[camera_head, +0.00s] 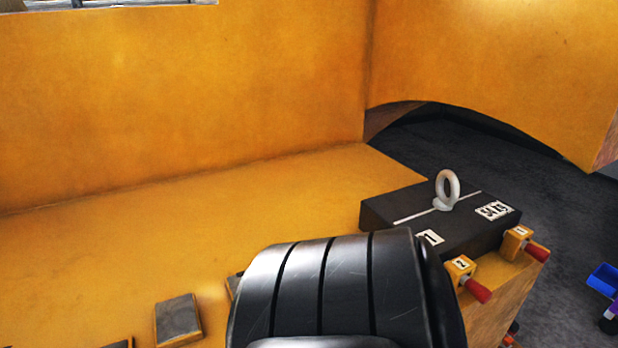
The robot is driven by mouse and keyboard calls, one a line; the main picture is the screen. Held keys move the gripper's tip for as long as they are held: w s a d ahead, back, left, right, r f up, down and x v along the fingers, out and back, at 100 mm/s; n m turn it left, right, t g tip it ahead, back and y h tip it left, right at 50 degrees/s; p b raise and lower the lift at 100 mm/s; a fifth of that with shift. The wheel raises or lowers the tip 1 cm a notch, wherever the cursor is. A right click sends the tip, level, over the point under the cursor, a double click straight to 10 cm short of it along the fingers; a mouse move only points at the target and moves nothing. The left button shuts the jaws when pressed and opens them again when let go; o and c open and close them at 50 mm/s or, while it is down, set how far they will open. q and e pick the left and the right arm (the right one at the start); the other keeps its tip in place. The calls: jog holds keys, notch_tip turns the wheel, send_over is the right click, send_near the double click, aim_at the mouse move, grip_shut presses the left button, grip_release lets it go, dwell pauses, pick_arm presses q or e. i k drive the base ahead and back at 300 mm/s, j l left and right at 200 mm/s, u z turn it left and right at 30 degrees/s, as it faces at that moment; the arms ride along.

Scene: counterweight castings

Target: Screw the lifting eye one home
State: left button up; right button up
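The lifting eye (447,190), a pale grey ring on a collar, stands upright on top of a dark block-shaped casting (384,208). A white line on the casting's top runs on both sides of the eye's collar. The thread is hidden, and I cannot tell whether the collar is seated flush. The casting has a label with a 1 on its near side and a second small white plate on its top right. Neither of my grippers shows in the head view, and nothing is touching the eye.
Two yellow blocks with red handles, labelled 2 (459,268) and 1 (514,241), sit at the yellow ledge's right edge. Dark pads (178,319) lie at the front. A large black ribbed form, apparently mine, hides the ledge before the casting. A blue object (604,279) is far right.

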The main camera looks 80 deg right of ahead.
aim_at(442, 202)
jog(key=z, duration=1.65)
